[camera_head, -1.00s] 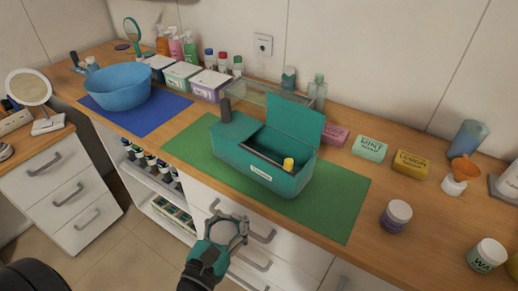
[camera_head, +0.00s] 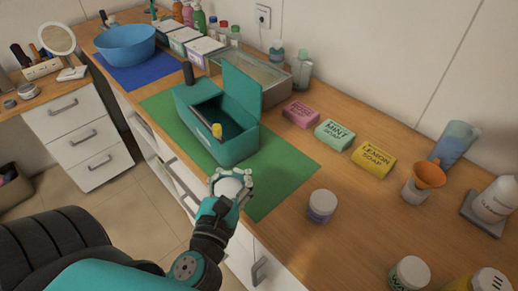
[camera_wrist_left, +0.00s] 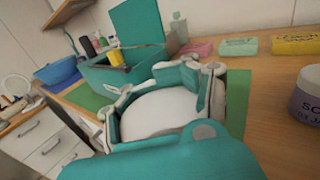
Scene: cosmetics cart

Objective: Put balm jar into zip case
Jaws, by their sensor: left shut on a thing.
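The zip case (camera_head: 238,147) is a teal box standing open on a green mat, its lid raised at the back right. A yellow-capped item (camera_head: 217,130) and a dark stick show inside it. It also shows in the left wrist view (camera_wrist_left: 95,75), behind my gripper. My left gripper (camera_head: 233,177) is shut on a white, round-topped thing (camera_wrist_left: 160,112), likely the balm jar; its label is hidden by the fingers. It is held in front of the case's near right end, outside the case. My right gripper is not in view.
A purple-and-white jar (camera_head: 322,206) stands to the right. Pink, mint (camera_head: 334,135) and lemon soaps (camera_head: 373,160) lie behind it. A clear bin (camera_head: 265,82) stands behind the case. A blue bowl (camera_head: 124,45) is at the far left.

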